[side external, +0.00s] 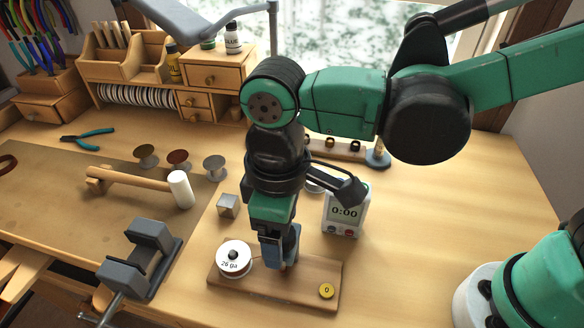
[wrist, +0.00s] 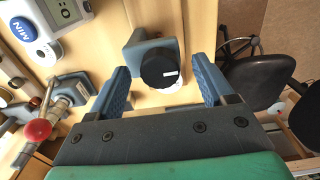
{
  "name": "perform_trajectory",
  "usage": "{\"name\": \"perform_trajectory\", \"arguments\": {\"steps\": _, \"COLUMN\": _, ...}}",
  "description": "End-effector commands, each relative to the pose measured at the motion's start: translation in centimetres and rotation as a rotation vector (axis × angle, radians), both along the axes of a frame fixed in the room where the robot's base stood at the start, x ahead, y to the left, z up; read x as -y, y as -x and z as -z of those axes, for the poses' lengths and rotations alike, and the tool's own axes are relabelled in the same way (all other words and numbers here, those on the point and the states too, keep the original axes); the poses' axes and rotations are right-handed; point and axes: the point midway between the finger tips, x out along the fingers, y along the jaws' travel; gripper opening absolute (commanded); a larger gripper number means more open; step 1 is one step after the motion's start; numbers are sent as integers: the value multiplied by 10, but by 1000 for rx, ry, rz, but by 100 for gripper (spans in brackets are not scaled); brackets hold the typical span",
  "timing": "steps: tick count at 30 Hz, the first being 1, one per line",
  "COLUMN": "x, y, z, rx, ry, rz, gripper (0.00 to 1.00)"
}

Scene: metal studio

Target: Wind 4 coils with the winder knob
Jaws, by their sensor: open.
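My gripper (wrist: 160,85) is open, with its two blue ridged fingers apart. In the wrist view a round black knob (wrist: 158,66) with a small white mark shows between the fingers, in front of a blue-grey block (wrist: 150,42). I see no clear contact with it. In the side external view my gripper (side external: 284,264) is low over a wooden base board (side external: 255,291) and hides the winder there. A white wire spool marked "26 ga" (side external: 232,262) is at the board's left.
A timer reading 0:00 (side external: 343,212) stands behind the board. A grey vise (side external: 140,257), a mallet (side external: 181,189) and a metal cube (side external: 228,206) are to the left. A red ball (wrist: 38,130) shows left of my fingers.

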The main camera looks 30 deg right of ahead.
Motion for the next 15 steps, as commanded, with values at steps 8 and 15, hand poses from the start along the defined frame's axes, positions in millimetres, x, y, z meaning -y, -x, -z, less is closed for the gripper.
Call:
{"name": "perform_trajectory", "arguments": {"steps": 8, "x": 0, "y": 0, "z": 0, "rx": 0, "ry": 0, "rz": 0, "gripper": 49}}
{"name": "perform_trajectory", "arguments": {"steps": 15, "x": 0, "y": 0, "z": 0, "rx": 0, "ry": 0, "rz": 0, "gripper": 0}}
